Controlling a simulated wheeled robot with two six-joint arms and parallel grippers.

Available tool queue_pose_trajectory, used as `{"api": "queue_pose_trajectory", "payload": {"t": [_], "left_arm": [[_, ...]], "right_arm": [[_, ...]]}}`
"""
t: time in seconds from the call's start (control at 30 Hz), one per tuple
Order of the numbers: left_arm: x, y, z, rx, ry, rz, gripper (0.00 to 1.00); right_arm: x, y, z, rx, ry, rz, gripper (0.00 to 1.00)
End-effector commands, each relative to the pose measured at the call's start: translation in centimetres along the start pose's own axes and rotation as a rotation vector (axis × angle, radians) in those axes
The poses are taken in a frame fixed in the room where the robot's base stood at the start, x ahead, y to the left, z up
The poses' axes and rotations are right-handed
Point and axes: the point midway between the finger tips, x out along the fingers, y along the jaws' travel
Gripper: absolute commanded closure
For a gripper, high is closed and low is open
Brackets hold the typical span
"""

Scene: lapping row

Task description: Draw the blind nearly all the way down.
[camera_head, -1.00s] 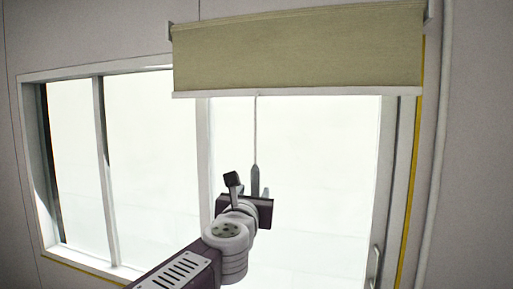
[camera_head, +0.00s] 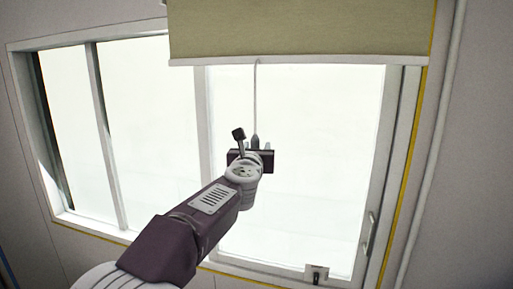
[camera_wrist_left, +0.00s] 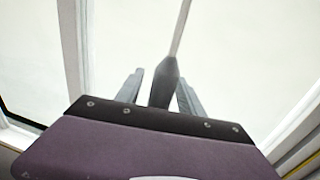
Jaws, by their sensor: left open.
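The olive-green blind (camera_head: 300,30) hangs over the top of the right window pane and ends in a white bottom bar (camera_head: 300,61). A thin pale cord (camera_head: 256,95) hangs below the bar to a dark grey tapered pull (camera_head: 255,141). The pull also shows in the wrist view (camera_wrist_left: 164,82). My left gripper (camera_head: 258,143) is at the pull. In the wrist view its fingers (camera_wrist_left: 158,84) are open, one on each side of the pull, with gaps between. My right gripper is not in view.
A white window frame (camera_head: 203,120) stands left of the cord. A handle (camera_head: 367,235) is on the right frame. A small plate with a dark fitting (camera_head: 316,272) sits at the bottom of the frame. A pale pipe (camera_head: 432,150) runs down the right wall.

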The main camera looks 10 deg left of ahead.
Motion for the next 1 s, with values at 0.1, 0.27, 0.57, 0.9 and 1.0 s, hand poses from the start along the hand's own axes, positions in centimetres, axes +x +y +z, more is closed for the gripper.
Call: {"api": "queue_pose_trajectory", "payload": {"t": [0.1,0.27,0.57,0.9,1.0], "left_arm": [[-0.02,0.00,-0.01,0.000,0.000,0.000,0.77],[-0.02,-0.01,-0.02,0.000,0.000,0.000,1.00],[-0.02,0.00,-0.05,0.000,0.001,0.000,1.00],[-0.01,0.00,-0.08,0.001,0.002,0.000,1.00],[-0.01,0.00,-0.08,0.001,0.002,0.000,1.00]], "right_arm": [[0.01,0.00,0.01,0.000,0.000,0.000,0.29],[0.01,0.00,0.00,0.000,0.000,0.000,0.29],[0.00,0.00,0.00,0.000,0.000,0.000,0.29],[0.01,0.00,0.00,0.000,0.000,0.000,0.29],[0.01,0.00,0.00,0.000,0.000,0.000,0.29]]}}
